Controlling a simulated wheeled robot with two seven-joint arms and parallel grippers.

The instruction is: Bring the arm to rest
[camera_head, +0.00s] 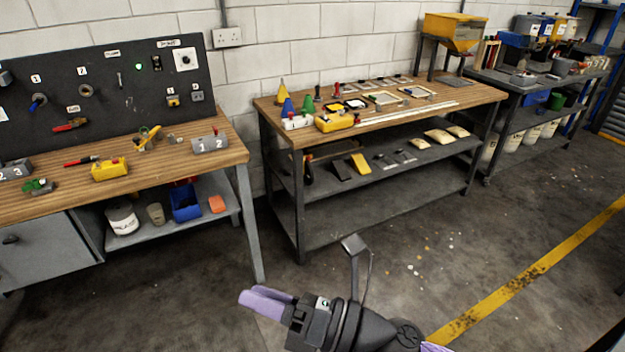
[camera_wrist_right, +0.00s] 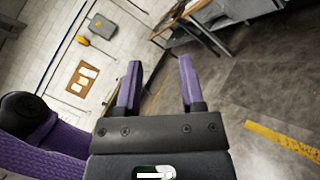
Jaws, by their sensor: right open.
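My right gripper (camera_head: 266,300) is at the bottom middle of the head view, over the bare floor in front of the benches. Its purple fingers also show in the right wrist view (camera_wrist_right: 158,85), spread apart with nothing between them. It touches no bench or object. My right arm comes in from the bottom right of the head view. My left gripper and left arm are not in view.
A wooden bench (camera_head: 228,158) with a dark tool panel (camera_head: 105,60) stands at left. A second wooden bench (camera_head: 470,95) with lower shelves stands in the middle. A grey bench (camera_head: 590,78) is at far right. Open floor (camera_head: 420,270) with a yellow line (camera_head: 530,272) lies in front.

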